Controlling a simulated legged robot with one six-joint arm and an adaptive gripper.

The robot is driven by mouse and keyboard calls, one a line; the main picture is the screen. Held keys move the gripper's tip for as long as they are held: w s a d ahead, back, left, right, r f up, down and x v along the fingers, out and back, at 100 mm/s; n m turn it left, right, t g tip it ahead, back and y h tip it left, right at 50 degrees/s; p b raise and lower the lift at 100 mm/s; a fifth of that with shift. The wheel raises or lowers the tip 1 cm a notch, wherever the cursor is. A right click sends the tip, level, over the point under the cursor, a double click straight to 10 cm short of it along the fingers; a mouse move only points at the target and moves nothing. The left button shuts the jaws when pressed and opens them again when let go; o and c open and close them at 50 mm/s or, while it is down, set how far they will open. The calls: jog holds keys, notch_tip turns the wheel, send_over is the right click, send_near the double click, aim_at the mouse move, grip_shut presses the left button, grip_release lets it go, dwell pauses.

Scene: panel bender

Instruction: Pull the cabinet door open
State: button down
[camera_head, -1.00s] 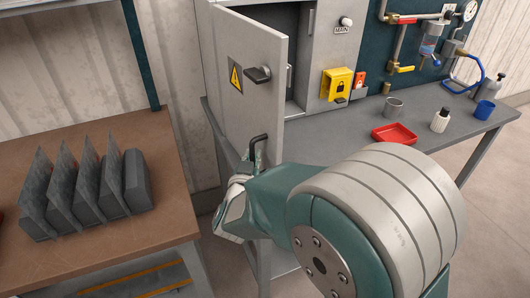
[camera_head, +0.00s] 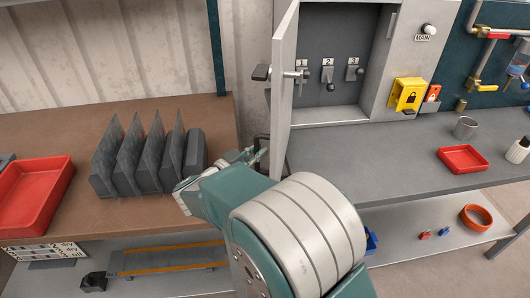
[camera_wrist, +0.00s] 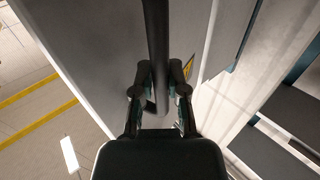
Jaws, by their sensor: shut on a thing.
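The grey cabinet door (camera_head: 284,88) stands wide open in the head view, seen nearly edge-on, swung out to the left of the cabinet (camera_head: 378,55). A dark latch knob (camera_head: 262,72) sticks out from its outer face. The dark bar handle (camera_head: 262,139) is low on the door. My gripper (camera_head: 250,158) is at this handle, partly hidden behind my own arm. In the wrist view the handle (camera_wrist: 157,45) runs down between the two fingers of my gripper (camera_wrist: 160,85), which are shut on it. The door's face (camera_wrist: 95,45) lies behind.
Numbered switches (camera_head: 327,70) show inside the cabinet. A row of dark bent panels (camera_head: 145,160) stands on the brown bench (camera_head: 120,210), close left of my gripper. A red tray (camera_head: 35,195) is farther left.

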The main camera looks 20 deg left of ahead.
jog(key=shift+a, duration=0.2)
jog(key=c, duration=0.6)
grip_release()
jog(key=shift+c, duration=0.2)
jog(key=v, duration=1.2)
